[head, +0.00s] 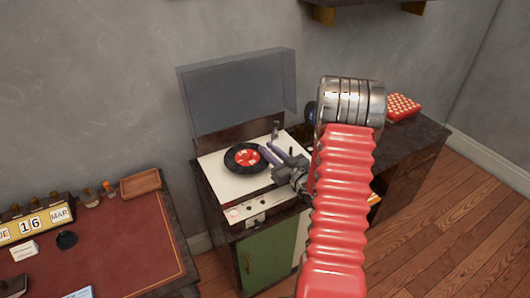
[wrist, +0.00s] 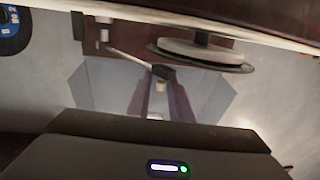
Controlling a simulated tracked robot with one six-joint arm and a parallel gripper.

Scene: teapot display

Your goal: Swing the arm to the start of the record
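A record player (head: 222,180) with a cream deck stands with its clear lid (head: 240,90) raised. A black record with a red label (head: 232,162) lies on its platter; the wrist view shows the record (wrist: 240,68) edge-on and upside down. The thin light tonearm (wrist: 130,56) ends in a dark head (wrist: 165,73) beside the record's edge. My gripper (head: 267,152) hangs over the deck's right side. In the wrist view its two purple fingers (wrist: 161,80) are apart, with the tonearm head at their tips. I cannot tell whether they touch it.
A red-topped desk (head: 110,245) with a calendar (head: 35,225) stands at left. A dark cabinet top (head: 415,140) at right bears a red box with white dots (head: 402,107). My arm hides part of the middle. A blue-labelled disc (wrist: 10,28) shows in the wrist view.

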